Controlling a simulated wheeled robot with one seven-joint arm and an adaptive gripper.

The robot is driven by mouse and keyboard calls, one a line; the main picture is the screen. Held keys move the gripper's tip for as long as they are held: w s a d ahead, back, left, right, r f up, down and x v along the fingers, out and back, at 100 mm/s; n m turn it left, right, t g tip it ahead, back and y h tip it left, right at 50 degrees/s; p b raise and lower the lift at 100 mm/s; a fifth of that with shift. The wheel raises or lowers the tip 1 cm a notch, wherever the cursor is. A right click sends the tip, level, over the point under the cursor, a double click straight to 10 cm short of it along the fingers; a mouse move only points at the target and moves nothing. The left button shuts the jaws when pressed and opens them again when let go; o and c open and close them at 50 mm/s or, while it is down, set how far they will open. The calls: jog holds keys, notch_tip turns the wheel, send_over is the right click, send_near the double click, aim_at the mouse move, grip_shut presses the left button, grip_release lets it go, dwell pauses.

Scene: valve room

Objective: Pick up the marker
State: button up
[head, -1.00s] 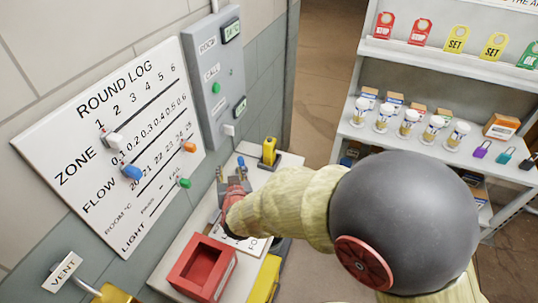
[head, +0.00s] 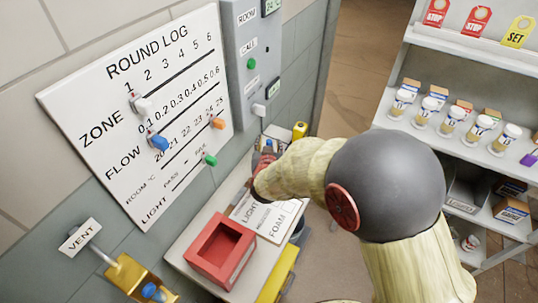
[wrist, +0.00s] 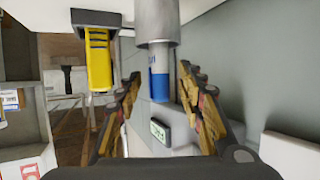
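The marker (wrist: 158,80), a blue and white cylinder, stands in a grey metal cup (wrist: 156,22); the wrist view looks upside down. My gripper (wrist: 160,72) is open, with one finger on each side of the marker. Gaps show between the fingers and the marker, and I see no contact. In the head view my gripper (head: 262,168) is over the far end of the wall shelf, mostly hidden by my arm. A small blue bit shows there, too small to identify surely.
A yellow device (wrist: 98,55) stands close beside the cup. A red open box (head: 220,252) and a printed sheet (head: 268,216) lie on the shelf nearer me. The round log board (head: 140,110) and a grey call panel (head: 249,65) are on the wall. A rack of jars (head: 480,130) stands right.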

jog(key=shift+r, duration=0.1)
jog(key=c, duration=0.9)
jog(key=shift+r, duration=0.15)
jog(key=shift+c, duration=0.2)
jog(key=shift+s+d+r+p, duration=0.1)
jog(key=shift+d+r+p, duration=0.1)
jog(key=shift+r+p, duration=0.45)
notch_tip(320, 180, up, 6)
jog(key=p, duration=0.3)
jog(key=s+d+p, duration=0.1)
jog(key=s+d, duration=0.4)
jog(key=d, duration=0.3)
jog(key=s+d+p, duration=0.1)
jog(key=s+d, duration=0.5)
jog(key=d, duration=0.2)
jog(key=shift+d+f, duration=0.15)
jog(key=shift+f, duration=0.15)
